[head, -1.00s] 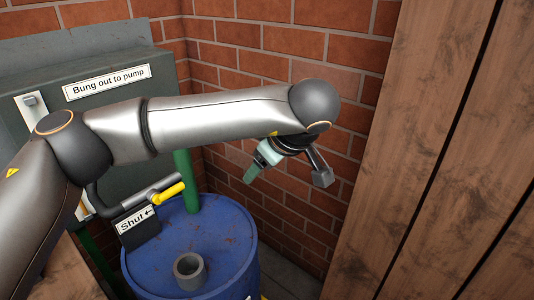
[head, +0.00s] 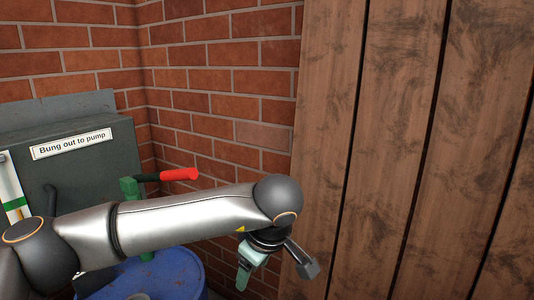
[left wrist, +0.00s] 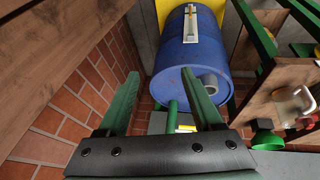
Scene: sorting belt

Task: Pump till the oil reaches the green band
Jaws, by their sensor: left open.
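A grey tank (head: 85,160) with a "Bung out to pump" label stands at the left in the head view. At its left edge is a white gauge with a green band (head: 14,203); I cannot read the oil level. The pump's red-ended handle (head: 180,174) points right from its green post (head: 130,190). The post rises from the blue drum (head: 178,272), partly hidden by my arm. In the left wrist view a grey bung (left wrist: 211,84) sticks out of the drum top (left wrist: 190,52). My left gripper (head: 241,277) is open and empty, right of the drum, apart from the handle.
A brick wall (head: 225,75) stands behind and wooden planks (head: 400,130) close off the right. The left wrist view shows a wooden shelf (left wrist: 285,85) with a pale jug (left wrist: 292,104) at the right. My arm hides the drum's valve.

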